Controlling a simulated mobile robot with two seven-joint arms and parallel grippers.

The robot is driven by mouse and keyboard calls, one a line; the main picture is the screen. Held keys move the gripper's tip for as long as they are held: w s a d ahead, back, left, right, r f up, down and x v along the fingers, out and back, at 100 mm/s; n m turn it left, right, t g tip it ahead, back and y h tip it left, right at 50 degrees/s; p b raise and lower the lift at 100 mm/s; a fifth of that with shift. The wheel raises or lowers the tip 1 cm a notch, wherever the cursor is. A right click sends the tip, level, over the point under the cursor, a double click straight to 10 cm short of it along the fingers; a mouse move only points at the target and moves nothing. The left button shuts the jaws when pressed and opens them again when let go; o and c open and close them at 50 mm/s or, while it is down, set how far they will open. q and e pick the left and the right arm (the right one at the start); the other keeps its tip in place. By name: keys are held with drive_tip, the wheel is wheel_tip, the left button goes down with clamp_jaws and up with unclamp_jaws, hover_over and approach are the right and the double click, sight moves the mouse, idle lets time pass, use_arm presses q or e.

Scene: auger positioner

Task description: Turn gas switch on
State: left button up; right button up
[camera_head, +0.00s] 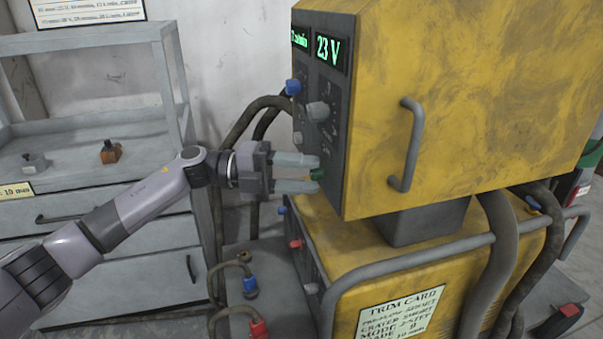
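A yellow, worn machine cabinet (460,110) with a dark front control panel (334,120) stands at the right in the head view. A small green switch (317,174) sits low on the panel. My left gripper (318,174) reaches in from the left, with its two grey fingers apart, one above and one below the green switch. I cannot tell whether the fingers touch it. Above it are a grey knob (318,111) and a blue knob (293,87). Green displays sit at the top; one reads 23 V (328,50). My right gripper is not in view.
A grey handle (408,145) sticks out from the cabinet. Thick hoses run behind my gripper and down the right side. A grey rail (400,260) and a trim card (400,315) are below. A grey shelf with drawers (90,215) stands at the left.

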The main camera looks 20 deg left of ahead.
use_arm(q)
drive_tip(key=s+a, duration=0.1)
drive_tip(key=a, duration=0.6)
drive_tip(key=shift+s, duration=0.25)
idle(0.4)
drive_tip(key=s+d+f+n+t+y, duration=0.2)
drive_tip(key=d+f+n+t, duration=0.2)
drive_tip(key=f+n+t, duration=0.4)
drive_tip(key=s+d+f+n+t+y, duration=0.1)
drive_tip(key=d+f+n+t+y, duration=0.1)
drive_tip(key=d+f+n+t, duration=0.5)
drive_tip(key=s+a+f+n+g+y, duration=0.3)
drive_tip(key=s+a+f+n+y, duration=0.2)
drive_tip(key=s+f+n+y, duration=0.5)
drive_tip(key=s+a+f+n+g+y, duration=0.1)
drive_tip(key=s+a+f+n+g, duration=0.1)
drive_tip(key=s+f+n+g, duration=0.55)
drive_tip(key=s+a+r+m+t+p, duration=0.1)
drive_tip(key=s+r+t+p, duration=0.1)
drive_tip(key=r+p, duration=0.7)
drive_tip(key=s+p, duration=0.1)
drive_tip(key=p, duration=0.3)
drive_tip(key=shift+r, duration=0.15)
